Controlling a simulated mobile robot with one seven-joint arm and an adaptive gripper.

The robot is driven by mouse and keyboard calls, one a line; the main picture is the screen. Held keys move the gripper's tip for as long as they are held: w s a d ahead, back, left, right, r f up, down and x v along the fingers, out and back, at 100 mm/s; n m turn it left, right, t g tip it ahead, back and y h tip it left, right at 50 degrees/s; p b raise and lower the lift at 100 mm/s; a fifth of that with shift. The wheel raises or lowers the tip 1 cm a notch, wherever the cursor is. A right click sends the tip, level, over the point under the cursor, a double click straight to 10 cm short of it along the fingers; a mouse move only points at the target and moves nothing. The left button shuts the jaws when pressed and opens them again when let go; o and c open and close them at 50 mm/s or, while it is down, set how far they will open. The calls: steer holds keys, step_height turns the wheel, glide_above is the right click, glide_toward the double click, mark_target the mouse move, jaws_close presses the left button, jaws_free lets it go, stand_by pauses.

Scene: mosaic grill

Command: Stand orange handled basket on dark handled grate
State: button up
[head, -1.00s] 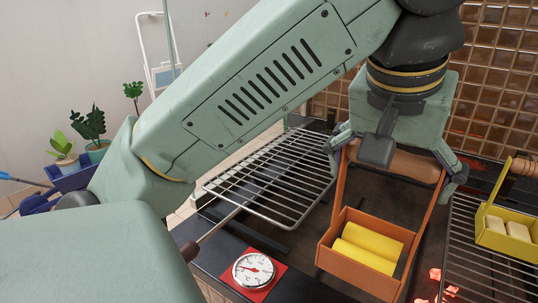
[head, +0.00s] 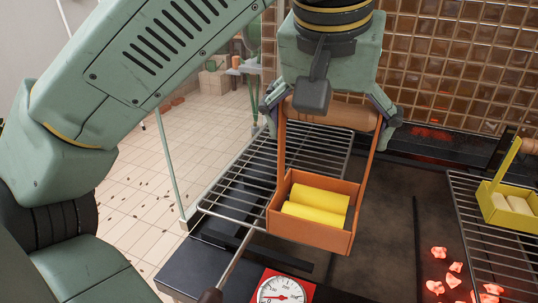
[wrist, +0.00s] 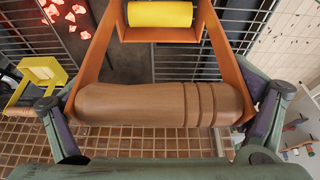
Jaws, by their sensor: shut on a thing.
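The orange handled basket (head: 318,237) hangs upright below my gripper (head: 332,115), with two yellow rolls inside. My gripper is shut on the ends of its brown handle bar, which shows in the wrist view (wrist: 150,104). The dark handled grate (head: 238,172) is the wire rack at the left, its rod running forward to a dark grip (head: 210,296). The basket overlaps the grate's right front part in the head view and hides it. Bars show beyond the basket in the wrist view. The gap between basket and grate is hard to tell.
A second grate (head: 478,215) at the right carries a yellow basket (head: 508,218). Glowing coals (head: 436,286) lie near it. A dial gauge (head: 281,291) on a red base sits at the front. A tiled wall (head: 450,70) rises behind. Dark bare surface lies between the grates.

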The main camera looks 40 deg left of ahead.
steer(key=shift+w+a, duration=0.2)
steer(key=shift+a, duration=0.5)
steer(key=w+a+f, duration=0.4)
steer(key=w+a, duration=0.6)
steer(key=a, duration=0.1)
steer(key=shift+a+f, duration=0.25)
steer(key=shift+f, duration=0.15)
steer(key=shift+s, duration=0.1)
steer(key=shift+f, duration=0.2)
steer(key=o, duration=1.6)
